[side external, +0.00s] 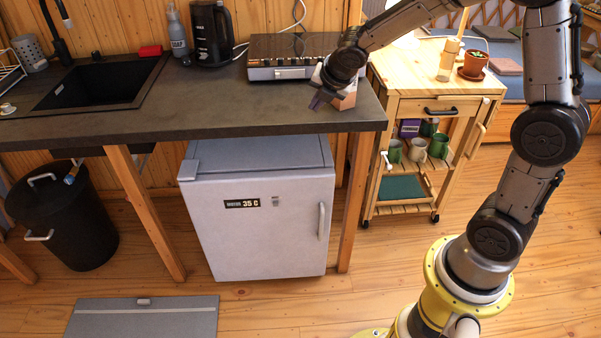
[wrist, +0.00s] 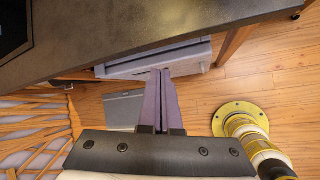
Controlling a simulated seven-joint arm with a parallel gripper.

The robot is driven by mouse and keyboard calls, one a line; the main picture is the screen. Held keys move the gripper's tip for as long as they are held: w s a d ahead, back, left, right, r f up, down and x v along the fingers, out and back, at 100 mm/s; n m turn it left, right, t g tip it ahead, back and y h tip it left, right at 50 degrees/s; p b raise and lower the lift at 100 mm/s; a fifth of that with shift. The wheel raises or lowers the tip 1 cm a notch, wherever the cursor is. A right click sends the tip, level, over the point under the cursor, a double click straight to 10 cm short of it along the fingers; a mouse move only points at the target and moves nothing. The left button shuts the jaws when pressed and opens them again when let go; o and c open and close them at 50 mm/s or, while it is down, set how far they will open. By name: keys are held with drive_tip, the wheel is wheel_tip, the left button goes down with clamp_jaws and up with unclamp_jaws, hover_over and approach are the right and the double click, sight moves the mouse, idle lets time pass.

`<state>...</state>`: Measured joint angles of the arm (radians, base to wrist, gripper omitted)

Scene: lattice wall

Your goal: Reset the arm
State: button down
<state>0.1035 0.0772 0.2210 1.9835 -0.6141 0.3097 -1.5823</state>
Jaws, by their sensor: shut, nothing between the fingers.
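My gripper (side external: 318,101) is over the right end of the dark countertop (side external: 200,112) in the side external view, its purple fingers pointing down and to the left. In the wrist view the two fingers of my gripper (wrist: 160,74) are together with nothing between them. The fingertips overlap the white fridge (wrist: 190,58) beneath the counter in that view. A light box-like shape (side external: 346,98) shows just behind my gripper, partly hidden by it. I cannot tell whether they touch.
A stove (side external: 280,72) and black kettle (side external: 209,35) stand at the counter's back. A wooden cart (side external: 390,110) with a potted plant (side external: 474,64) and mugs stands to the right. The fridge (side external: 260,220) is below the counter. A black bin (side external: 75,225) is at left. Floor in front is mostly clear.

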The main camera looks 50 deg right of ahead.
drive_tip(key=s+a+r+m+t, duration=0.1)
drive_tip(key=s+a+r+m, duration=0.3)
drive_tip(key=s+r+m, duration=0.9)
drive_tip(key=s+a+f+m+g+y, duration=0.1)
drive_tip(key=s+a+f+m, duration=0.1)
drive_tip(key=s+m, duration=0.3)
drive_tip(key=s+a+f+m+g+y, duration=0.1)
drive_tip(key=s+f+m, duration=0.3)
drive_tip(key=s, duration=0.6)
drive_tip(key=shift+s+a+f+m+y, duration=0.25)
drive_tip(key=shift+s+a+m+y, duration=0.15)
drive_tip(key=shift+a+m, duration=0.3)
drive_tip(key=shift+a, duration=0.1)
